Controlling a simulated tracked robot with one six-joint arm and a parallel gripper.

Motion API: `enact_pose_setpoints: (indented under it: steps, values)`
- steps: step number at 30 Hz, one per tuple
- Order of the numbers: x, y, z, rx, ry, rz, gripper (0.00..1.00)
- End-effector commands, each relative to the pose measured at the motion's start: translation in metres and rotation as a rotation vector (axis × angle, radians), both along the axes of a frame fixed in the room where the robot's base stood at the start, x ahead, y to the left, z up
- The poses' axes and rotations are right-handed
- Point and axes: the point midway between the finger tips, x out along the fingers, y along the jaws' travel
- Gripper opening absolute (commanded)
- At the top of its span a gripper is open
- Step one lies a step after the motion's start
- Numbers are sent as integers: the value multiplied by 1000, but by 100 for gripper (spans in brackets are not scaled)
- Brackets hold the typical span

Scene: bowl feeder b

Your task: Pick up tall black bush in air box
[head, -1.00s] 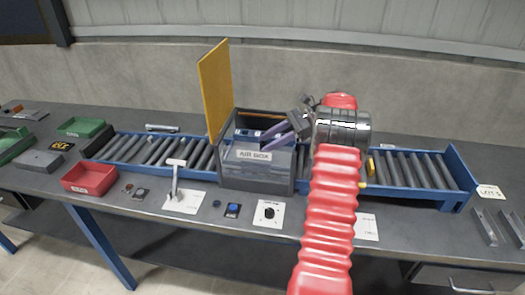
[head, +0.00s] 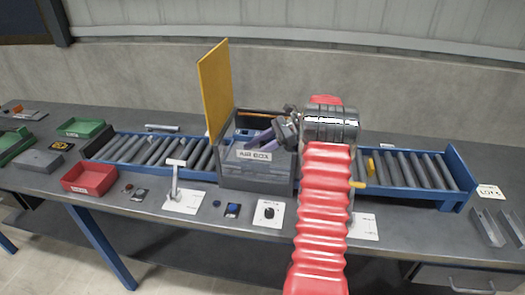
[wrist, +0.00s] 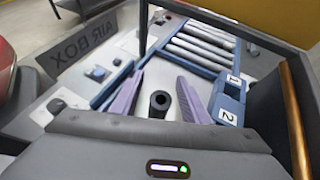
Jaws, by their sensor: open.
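The air box (head: 256,181) is a grey box with a label on its front and a raised yellow lid (head: 214,88). My gripper (head: 252,140) reaches into its open top from the right. In the wrist view, a black bush (wrist: 159,103) with a round hole in its top stands upright. My gripper (wrist: 158,85) has its two purple fingers apart, one on each side of the bush, with gaps between. The bush is hidden in the head view. I cannot tell how deep the fingertips are beside it.
Blue blocks marked 1 and 2 (wrist: 229,97) are close to the right finger in the wrist view. An orange-brown rod (wrist: 291,110) runs along the box's right side. A roller conveyor (head: 150,149) runs behind and beside the box. A red tray (head: 90,180) stands left.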

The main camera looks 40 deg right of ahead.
Motion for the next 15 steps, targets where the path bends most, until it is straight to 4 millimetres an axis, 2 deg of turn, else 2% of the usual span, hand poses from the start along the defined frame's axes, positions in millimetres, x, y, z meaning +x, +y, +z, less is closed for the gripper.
enact_pose_setpoints:
  steps: [15]
  values:
    - [0, 0, 0, 0, 0, 0, 42]
